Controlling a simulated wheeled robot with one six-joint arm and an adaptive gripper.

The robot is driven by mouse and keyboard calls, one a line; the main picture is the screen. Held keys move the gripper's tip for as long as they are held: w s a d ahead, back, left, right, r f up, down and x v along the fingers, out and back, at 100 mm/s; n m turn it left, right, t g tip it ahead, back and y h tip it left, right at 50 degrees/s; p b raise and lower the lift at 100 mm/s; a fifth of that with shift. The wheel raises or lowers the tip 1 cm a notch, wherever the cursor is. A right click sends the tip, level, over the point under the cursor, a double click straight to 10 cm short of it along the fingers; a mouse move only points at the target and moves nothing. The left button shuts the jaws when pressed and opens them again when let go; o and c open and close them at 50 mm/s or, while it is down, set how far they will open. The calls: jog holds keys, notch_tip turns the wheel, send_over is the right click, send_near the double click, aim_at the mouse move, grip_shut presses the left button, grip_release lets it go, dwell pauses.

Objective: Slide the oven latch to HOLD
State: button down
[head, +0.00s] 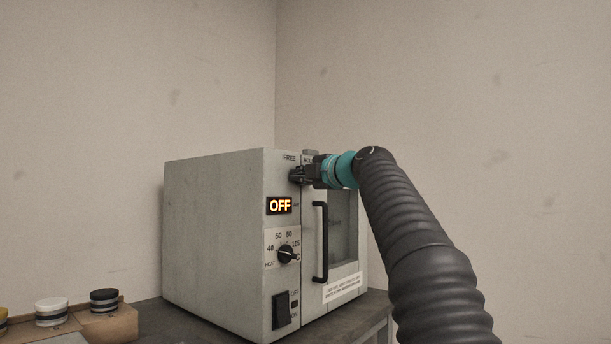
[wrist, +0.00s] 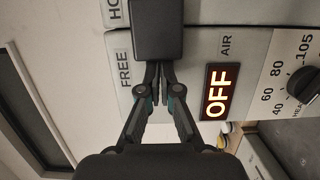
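The oven (head: 215,230) stands with its latch near the top of the front, by the FREE and HOLD labels. The latch is the dark block (wrist: 157,28) in the wrist view, lying level with the partly cut-off HO label and reaching the edge of FREE. My gripper (wrist: 159,76) has its fingers together, on the FREE side of the block, with tips at its edge; contact is not certain. In the head view my gripper (head: 300,176) is at the latch; latch and fingertips merge into one dark shape there.
The lit display (head: 279,205) reads OFF. The heat dial (head: 288,254) and a rocker switch (head: 282,311) sit below it. The black door handle (head: 320,242) is right of the dial. Several round jars (head: 52,311) stand at lower left.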

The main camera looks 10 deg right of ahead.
aim_at(280, 176)
jog(key=shift+w+d+f, duration=0.1)
jog(key=s+a+b, duration=0.2)
jog(key=a, duration=0.1)
jog(key=shift+s+a+f, duration=0.1)
jog(key=shift+s+a, duration=0.05)
jog(key=shift+s, duration=0.2)
jog(key=b+v, duration=0.3)
jog(key=v, duration=0.7)
jog(key=shift+b, duration=0.3)
